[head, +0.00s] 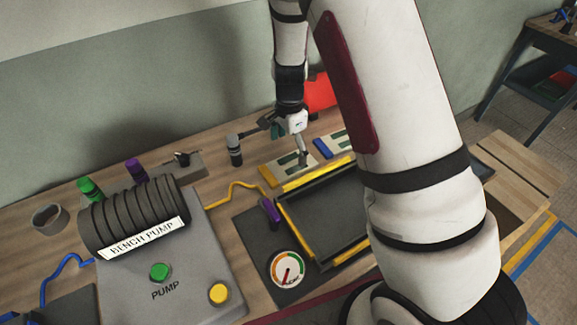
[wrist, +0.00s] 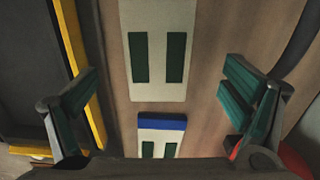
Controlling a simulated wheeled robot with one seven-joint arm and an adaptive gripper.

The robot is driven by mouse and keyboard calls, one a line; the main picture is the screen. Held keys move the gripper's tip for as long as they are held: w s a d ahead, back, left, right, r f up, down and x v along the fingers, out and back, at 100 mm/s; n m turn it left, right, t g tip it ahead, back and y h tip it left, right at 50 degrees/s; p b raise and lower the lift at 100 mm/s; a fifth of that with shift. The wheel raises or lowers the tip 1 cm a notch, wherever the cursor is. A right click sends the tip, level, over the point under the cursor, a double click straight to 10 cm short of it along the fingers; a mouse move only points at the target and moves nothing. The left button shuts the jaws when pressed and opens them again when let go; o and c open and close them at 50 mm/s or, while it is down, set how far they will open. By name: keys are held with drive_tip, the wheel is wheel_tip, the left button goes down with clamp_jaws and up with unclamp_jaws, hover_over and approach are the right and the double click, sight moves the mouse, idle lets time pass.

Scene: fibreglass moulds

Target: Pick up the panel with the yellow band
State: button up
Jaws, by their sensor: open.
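The panel with the yellow band (head: 288,166) lies flat on the wooden bench behind the yellow-edged tray, with its yellow band (head: 268,176) at its left end. In the wrist view the pale panel (wrist: 158,12) with two dark green strips shows at top centre; its band is out of frame. My gripper (head: 289,146) is open and empty above this panel, its fingers spread wide on either side in the wrist view (wrist: 160,84). I see no contact. A similar panel with a blue band (head: 322,148) lies to the right, lower in the wrist view (wrist: 162,123).
The dark tray with yellow edges (head: 325,215) lies in front of the panels, partly hidden by my arm. A dark cylinder (head: 234,150) stands left of my gripper, and a red object (head: 320,92) behind. The bench pump (head: 140,220) and gauge (head: 287,269) occupy the left and front.

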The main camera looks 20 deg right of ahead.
sight(290, 164)
drive_tip(key=shift+s+f+p, duration=0.15)
drive_tip(key=shift+f+p, duration=0.35)
drive_tip(key=shift+f, duration=2.3)
drive_tip(key=c, duration=1.3)
